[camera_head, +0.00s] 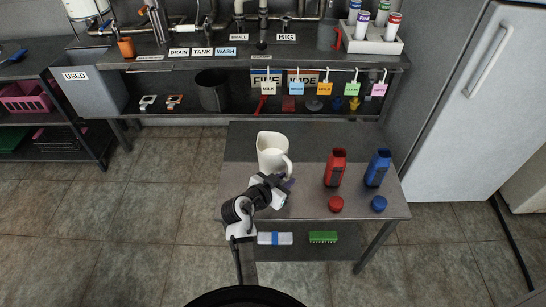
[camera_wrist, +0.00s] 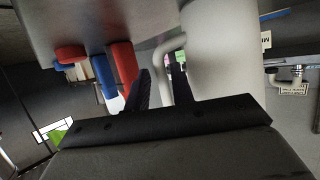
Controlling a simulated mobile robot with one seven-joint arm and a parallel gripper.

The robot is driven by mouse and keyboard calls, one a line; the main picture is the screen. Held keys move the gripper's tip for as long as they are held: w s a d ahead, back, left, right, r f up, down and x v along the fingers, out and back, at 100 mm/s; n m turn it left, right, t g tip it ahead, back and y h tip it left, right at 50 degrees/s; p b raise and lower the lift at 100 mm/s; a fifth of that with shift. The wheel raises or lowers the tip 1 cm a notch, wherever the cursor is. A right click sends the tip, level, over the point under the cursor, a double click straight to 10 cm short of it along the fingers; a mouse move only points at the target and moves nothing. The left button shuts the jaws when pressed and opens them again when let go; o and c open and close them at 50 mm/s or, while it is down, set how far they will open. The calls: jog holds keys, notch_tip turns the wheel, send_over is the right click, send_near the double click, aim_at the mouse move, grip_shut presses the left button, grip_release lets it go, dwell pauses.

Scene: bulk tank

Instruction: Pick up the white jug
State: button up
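The white jug (camera_head: 270,152) stands upright on the metal table (camera_head: 225,200), its handle (camera_head: 288,166) towards the lower right. My gripper (camera_head: 286,186) is low, beside the handle. In the wrist view the jug's body (camera_wrist: 222,50) fills the upper right and its handle (camera_wrist: 161,62) comes down between my two dark fingers (camera_wrist: 162,90). The fingers stand apart, with a gap showing on the handle's left side. Contact with the right finger cannot be told.
A red bottle (camera_head: 335,168) and a blue bottle (camera_head: 377,168) stand right of the jug, with a red cap (camera_head: 336,204) and a blue cap (camera_head: 378,204) in front. Behind is a counter (camera_head: 230,60) with hanging tags. The table's left end is clear.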

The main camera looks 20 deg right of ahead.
aim_at(288, 177)
jog(key=x, duration=0.3)
jog(key=shift+w+d+p, duration=0.1)
jog(key=shift+p, duration=0.2)
grip_shut()
jog(key=shift+r, duration=0.1)
